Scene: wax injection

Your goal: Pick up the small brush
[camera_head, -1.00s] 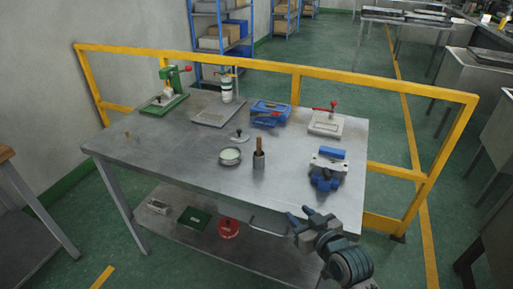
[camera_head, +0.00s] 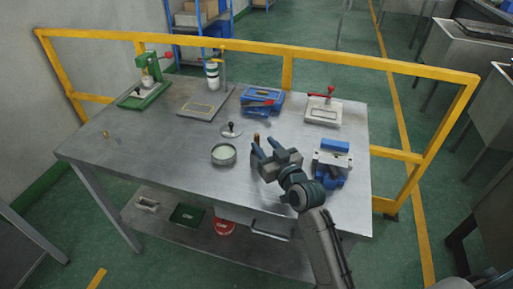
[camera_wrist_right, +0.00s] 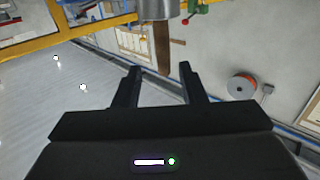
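The small brush shows in the right wrist view as a brown wooden handle (camera_wrist_right: 162,48) coming out of a grey metal cup (camera_wrist_right: 158,8). Its end lies between the fingertips of my right gripper (camera_wrist_right: 159,72), which is open, with gaps visible on both sides. In the head view only the brown tip of the brush (camera_head: 257,137) shows, just behind the fingers of my right gripper (camera_head: 265,148). The cup and the rest of the brush are hidden there by the gripper. My left gripper is not in view.
A round dish with pale contents (camera_head: 223,154) stands left of the gripper, with a knobbed lid (camera_head: 231,130) behind it. A blue clamp device (camera_head: 331,162) is close on the right. The left part of the metal table (camera_head: 150,140) is mostly clear.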

